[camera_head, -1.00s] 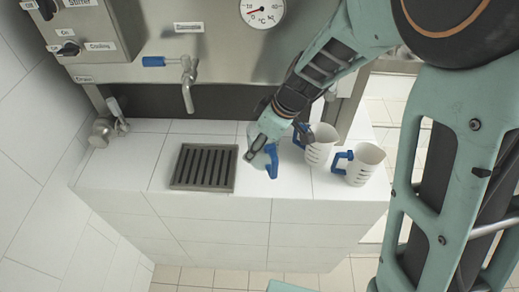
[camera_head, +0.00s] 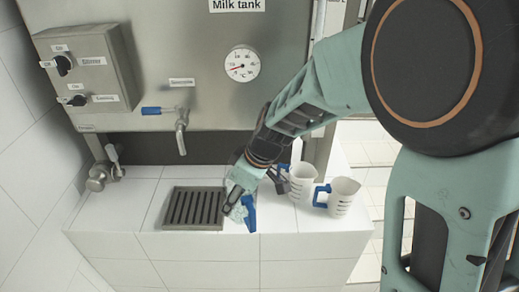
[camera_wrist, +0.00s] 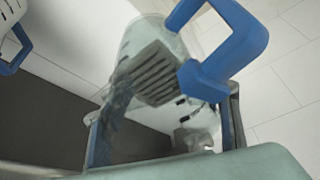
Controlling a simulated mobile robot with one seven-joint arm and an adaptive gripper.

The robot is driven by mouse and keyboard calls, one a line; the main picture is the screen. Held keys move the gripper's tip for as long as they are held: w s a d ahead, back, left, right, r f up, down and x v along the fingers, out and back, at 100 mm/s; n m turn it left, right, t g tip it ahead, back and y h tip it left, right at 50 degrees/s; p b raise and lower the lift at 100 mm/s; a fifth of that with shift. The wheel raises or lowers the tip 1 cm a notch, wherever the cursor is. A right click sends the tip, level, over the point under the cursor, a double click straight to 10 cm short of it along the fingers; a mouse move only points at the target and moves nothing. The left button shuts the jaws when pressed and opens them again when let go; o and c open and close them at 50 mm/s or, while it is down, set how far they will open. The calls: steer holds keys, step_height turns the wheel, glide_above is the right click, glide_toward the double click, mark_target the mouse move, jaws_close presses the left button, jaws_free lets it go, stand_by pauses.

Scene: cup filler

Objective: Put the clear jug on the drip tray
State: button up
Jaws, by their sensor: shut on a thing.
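The clear jug (camera_wrist: 135,75), with a blue handle (camera_wrist: 235,50), is between my gripper's fingers in the wrist view. In the head view, my gripper (camera_head: 236,207) is shut on it, with the blue handle (camera_head: 249,214) on its right side. The jug's clear body is hard to make out there. The drip tray (camera_head: 195,226), dark grey and slatted, lies on the white counter just left of my gripper. Dark slats show through the jug in the wrist view. I cannot tell how high the jug's base is above the counter.
Two whitish jugs with blue handles, one (camera_head: 302,181) partly behind my arm and one (camera_head: 342,196) farther right, stand on the counter (camera_head: 110,215). A steel tank with a spout (camera_head: 181,138) is behind the tray. A valve (camera_head: 100,175) stands at the left.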

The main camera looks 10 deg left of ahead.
steer(key=w+d+f+m+t+h, duration=0.1)
steer(key=d+m, duration=0.4)
steer(key=d, duration=0.5)
steer(key=w+d+f+m+t+h, duration=0.1)
steer(key=d+m, duration=0.4)
steer(key=d, duration=0.5)
steer(key=w+d+f+m+t+h, duration=0.1)
steer(key=w+d+f+m+h, duration=0.1)
steer(key=d+m, duration=0.3)
steer(key=d+f, duration=0.1)
steer(key=d, duration=0.3)
steer(key=shift+d+f+t, duration=0.25)
steer(key=shift+d+t, duration=0.05)
steer(key=shift+d, duration=0.1)
steer(key=shift+a, duration=0.1)
